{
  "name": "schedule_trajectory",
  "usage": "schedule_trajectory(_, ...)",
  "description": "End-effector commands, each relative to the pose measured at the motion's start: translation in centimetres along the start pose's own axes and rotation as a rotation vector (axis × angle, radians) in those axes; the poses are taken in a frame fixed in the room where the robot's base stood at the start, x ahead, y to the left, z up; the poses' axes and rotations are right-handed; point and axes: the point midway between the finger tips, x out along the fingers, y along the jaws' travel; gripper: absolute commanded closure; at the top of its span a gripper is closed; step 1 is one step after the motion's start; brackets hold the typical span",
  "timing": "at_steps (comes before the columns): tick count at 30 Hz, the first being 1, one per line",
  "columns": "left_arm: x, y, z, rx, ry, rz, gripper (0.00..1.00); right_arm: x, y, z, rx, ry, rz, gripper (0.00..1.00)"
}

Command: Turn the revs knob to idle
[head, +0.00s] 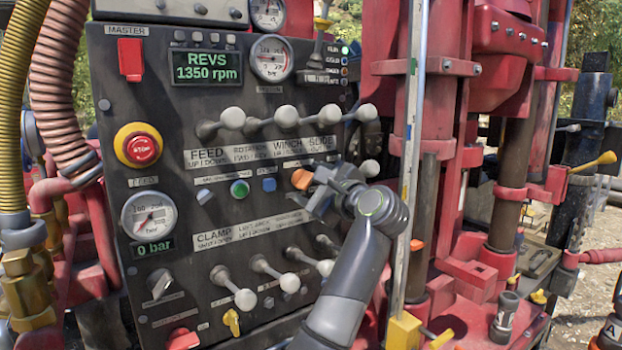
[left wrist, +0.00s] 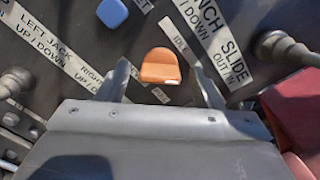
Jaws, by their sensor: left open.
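The revs knob is an orange knob (head: 301,179) on the dark control panel, right of a blue button. It also shows in the left wrist view (left wrist: 160,66), with a white mark on its lower edge. A label reading IDLE (left wrist: 180,42) is at its upper right there, and another small label is below it. My left gripper (head: 314,192) is open in front of the knob. In the left wrist view its fingers (left wrist: 164,82) stand on either side of the knob, with gaps visible. The display (head: 206,67) reads REVS 1350 rpm.
White-knobbed levers (head: 286,117) stand above the knob and more levers (head: 262,265) below it. A green button (head: 240,189) and a red stop button (head: 142,149) are to the left. A pale upright post (head: 412,150) and red machinery stand close on the right.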

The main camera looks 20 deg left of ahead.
Motion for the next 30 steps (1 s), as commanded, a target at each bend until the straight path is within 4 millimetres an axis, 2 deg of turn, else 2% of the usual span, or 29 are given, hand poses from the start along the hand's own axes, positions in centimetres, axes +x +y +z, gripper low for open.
schedule_trajectory(7,0.1,0.0,-0.1,0.001,0.001,0.0,0.4,0.0,0.1,0.0,0.0,0.0,0.001,0.68)
schedule_trajectory(18,0.1,0.0,0.0,0.001,0.0,0.001,0.85,0.0,0.1,0.1,0.0,-0.001,0.001,0.68)
schedule_trajectory(30,0.1,0.2,-0.2,-0.093,0.0,0.001,0.85,1.0,-0.4,0.2,0.002,-0.002,-0.003,0.68)
